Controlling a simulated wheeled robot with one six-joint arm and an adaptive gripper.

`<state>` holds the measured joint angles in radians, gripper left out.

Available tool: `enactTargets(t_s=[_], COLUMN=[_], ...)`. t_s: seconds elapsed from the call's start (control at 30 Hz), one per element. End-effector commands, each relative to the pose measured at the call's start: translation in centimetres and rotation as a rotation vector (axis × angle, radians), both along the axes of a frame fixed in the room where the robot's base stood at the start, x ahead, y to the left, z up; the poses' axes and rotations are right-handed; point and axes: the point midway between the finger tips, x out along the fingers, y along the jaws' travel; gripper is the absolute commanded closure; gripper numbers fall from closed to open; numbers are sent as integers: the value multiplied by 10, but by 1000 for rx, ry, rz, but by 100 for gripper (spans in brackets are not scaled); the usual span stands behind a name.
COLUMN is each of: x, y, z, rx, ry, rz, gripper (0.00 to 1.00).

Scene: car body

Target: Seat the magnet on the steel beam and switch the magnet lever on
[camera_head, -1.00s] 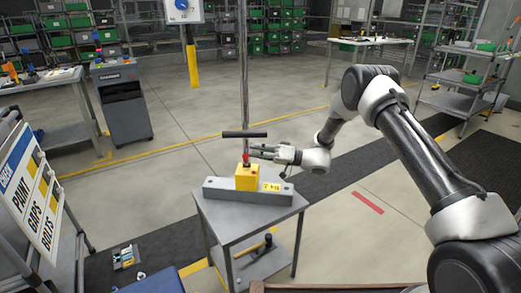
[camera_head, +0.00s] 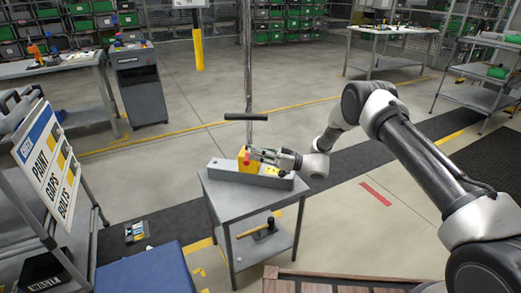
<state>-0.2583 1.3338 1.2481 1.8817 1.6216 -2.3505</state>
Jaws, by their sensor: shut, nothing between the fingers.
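The yellow magnet (camera_head: 242,165) stands upright on the grey steel beam (camera_head: 222,170); I cannot tell whether its base sits fully flush. Its small red lever (camera_head: 247,155) shows at the upper front of the magnet. A thin upright pole with a black crossbar (camera_head: 245,117) rises above the magnet. My gripper (camera_head: 256,153) comes in from the right, its fingers shut and empty, at the lever's right side and partly in front of the magnet. I cannot tell whether the fingertips touch the lever. The gripper hides the magnet's right side.
The beam lies on a small grey two-level table (camera_head: 235,202); a hammer (camera_head: 264,231) lies on its lower shelf. A sign board (camera_head: 48,160) stands at left, with a blue surface (camera_head: 150,272) at the front. Open floor lies behind the table.

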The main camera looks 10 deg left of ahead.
Motion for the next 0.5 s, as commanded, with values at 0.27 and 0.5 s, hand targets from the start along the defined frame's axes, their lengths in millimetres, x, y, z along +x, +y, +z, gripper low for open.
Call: enactTargets(t_s=[0.27, 0.5], x=[-3, -3], y=[1, 1], z=[-9, -12], rx=[0, -1], ry=[1, 1], rz=[0, -1], gripper=[100, 100])
